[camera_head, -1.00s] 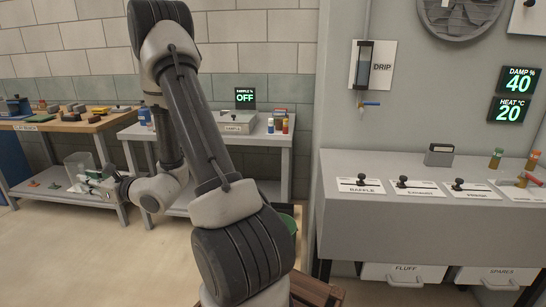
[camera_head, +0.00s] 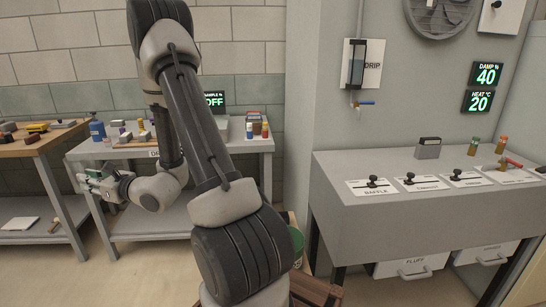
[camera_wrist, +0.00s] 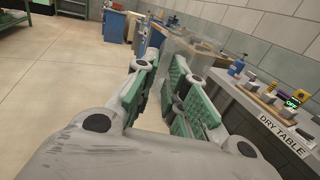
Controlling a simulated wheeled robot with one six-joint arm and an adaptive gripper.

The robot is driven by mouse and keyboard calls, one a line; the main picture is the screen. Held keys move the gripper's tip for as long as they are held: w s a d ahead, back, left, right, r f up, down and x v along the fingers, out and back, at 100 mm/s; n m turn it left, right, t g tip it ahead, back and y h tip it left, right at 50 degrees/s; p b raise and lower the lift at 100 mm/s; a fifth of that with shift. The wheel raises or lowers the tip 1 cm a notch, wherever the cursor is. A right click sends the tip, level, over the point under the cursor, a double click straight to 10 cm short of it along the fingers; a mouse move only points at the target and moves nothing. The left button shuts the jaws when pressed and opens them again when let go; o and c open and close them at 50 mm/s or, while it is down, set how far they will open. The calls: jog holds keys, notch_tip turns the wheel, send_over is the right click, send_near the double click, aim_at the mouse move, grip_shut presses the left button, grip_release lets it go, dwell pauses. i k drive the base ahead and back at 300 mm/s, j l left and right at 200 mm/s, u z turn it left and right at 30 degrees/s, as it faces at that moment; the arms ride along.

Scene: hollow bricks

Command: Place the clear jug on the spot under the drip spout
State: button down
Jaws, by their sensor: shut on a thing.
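My gripper (camera_wrist: 172,100) is shut on the clear jug (camera_wrist: 188,46), which shows as a pale, see-through shape beyond the green finger pads in the wrist view. In the head view my gripper (camera_head: 102,186) is at the left, in front of the dry table, and the jug is hard to make out there. The drip unit (camera_head: 365,66), a dark-framed tank on a white plate, hangs on the wall right of centre. Its drip spout with a blue tap (camera_head: 367,103) is just below, far from my gripper. I cannot make out a marked spot under it.
A grey bench (camera_head: 345,205) with several sliders stands under the drip unit. The dry table (camera_head: 240,146) holds bottles and small items. It also shows in the wrist view (camera_wrist: 240,98). A workbench (camera_head: 30,145) is at the far left. Open floor (camera_wrist: 60,80) shows in the wrist view.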

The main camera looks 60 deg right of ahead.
aim_at(350, 162)
jog(key=i+j+z, duration=0.15)
jog(key=z, duration=0.3)
jog(key=i+j+z, duration=0.25)
jog(key=z, duration=0.25)
jog(key=i+j+z, duration=0.15)
jog(key=j+z, duration=0.15)
jog(key=z, duration=0.15)
jog(key=i+j+z, duration=0.1)
jog(key=j+z, duration=0.2)
jog(key=z, duration=0.2)
